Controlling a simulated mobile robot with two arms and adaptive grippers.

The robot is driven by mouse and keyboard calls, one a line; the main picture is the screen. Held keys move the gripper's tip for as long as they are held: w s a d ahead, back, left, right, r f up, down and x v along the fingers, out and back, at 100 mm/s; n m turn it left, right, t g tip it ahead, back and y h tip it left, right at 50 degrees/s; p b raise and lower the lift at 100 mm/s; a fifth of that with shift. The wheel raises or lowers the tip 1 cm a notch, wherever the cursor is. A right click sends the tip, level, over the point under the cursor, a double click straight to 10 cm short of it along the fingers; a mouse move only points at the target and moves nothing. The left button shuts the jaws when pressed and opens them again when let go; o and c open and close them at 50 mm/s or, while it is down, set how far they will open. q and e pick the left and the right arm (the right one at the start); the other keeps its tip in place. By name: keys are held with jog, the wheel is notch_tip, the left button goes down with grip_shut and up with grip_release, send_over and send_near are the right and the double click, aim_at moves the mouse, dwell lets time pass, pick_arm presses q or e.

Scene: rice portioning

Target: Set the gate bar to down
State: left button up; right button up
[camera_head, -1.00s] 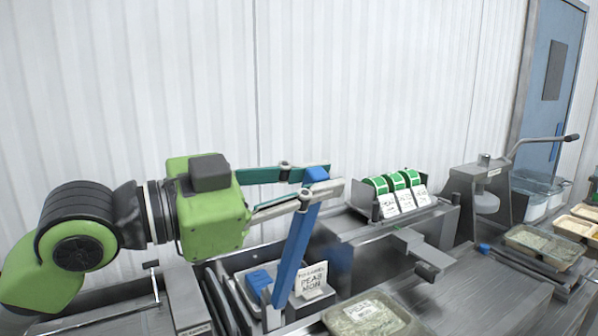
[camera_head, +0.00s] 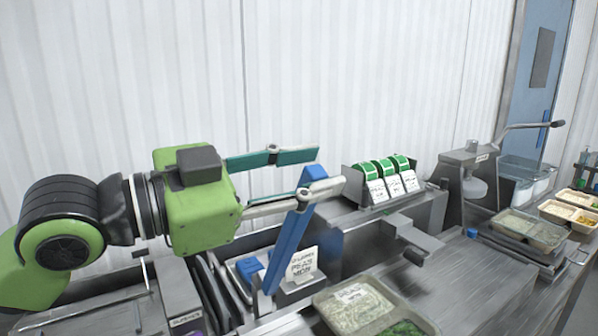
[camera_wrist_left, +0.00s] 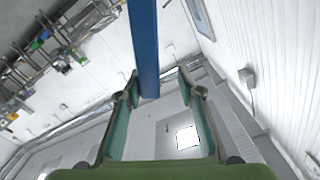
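The gate bar is a long blue bar (camera_head: 289,240) standing raised and leaning slightly, its top to the right of its foot. In the left wrist view the blue bar (camera_wrist_left: 144,50) comes down from the top edge and ends between the two fingers. My left gripper (camera_head: 331,168) is at the bar's upper end, with its fingers spread apart. The lower finger crosses in front of the bar near its top; the other lies behind and above. I cannot tell whether either finger touches it. My right gripper is not in view.
A label stand with green rolls (camera_head: 383,172) is right of the bar. A food tray (camera_head: 322,300) lies at the front. A lever press (camera_head: 470,165) and more trays (camera_head: 530,230) stand farther right. A white card (camera_head: 302,265) is by the bar's foot. A white wall is behind.

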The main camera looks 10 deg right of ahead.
pick_arm(q)
jog(key=v, duration=1.2)
